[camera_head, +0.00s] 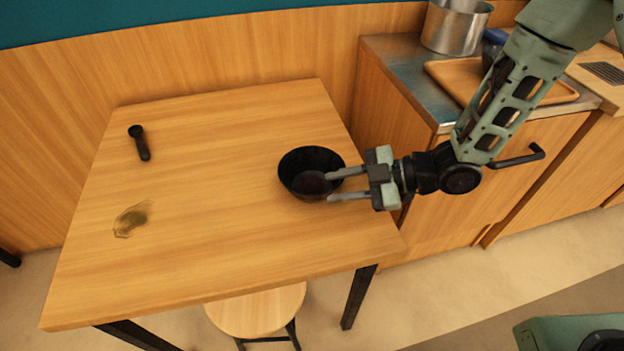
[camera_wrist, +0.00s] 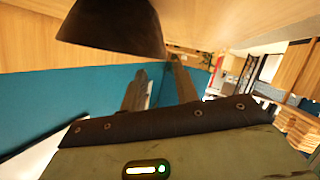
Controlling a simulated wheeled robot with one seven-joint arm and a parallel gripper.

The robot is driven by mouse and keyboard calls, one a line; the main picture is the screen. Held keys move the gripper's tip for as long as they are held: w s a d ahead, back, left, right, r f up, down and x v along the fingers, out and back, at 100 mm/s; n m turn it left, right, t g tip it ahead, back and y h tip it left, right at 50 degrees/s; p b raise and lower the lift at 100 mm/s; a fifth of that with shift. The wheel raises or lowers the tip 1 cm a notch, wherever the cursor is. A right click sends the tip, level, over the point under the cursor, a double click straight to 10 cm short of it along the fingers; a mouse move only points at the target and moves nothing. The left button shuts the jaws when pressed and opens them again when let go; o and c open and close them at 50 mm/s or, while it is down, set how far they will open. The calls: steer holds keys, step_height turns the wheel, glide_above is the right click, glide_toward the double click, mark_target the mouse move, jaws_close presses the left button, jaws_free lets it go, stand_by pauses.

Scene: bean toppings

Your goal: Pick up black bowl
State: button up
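The black bowl (camera_head: 303,163) stands upright on the wooden table (camera_head: 200,245), near its right edge. My gripper (camera_head: 329,186) reaches in from the right at the bowl's right side, with its two fingers apart and nothing seen held. In the head view one finger overlaps the bowl's rim and inside, and the other overlaps its near right side. I cannot tell whether they touch it. In the wrist view the bowl (camera_wrist: 112,25) is a dark shape at the top, close to the fingers of my gripper (camera_wrist: 160,82).
A dark spoon-like utensil (camera_head: 140,143) and a brownish-green patch (camera_head: 131,218) are on the table's left side. A stool (camera_head: 257,311) stands at the front. On the counter at right are a metal pot (camera_head: 455,28) and a wooden tray (camera_head: 440,70). The table's middle is clear.

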mark_target(308, 195)
steer(key=x, duration=0.3)
steer(key=shift+s+a+f, duration=0.2)
steer(key=shift+s+a, duration=0.2)
steer(key=shift+w+a+f, duration=0.1)
steer(key=shift+a+f, duration=0.15)
steer(key=shift+a, duration=0.35)
jaws_close()
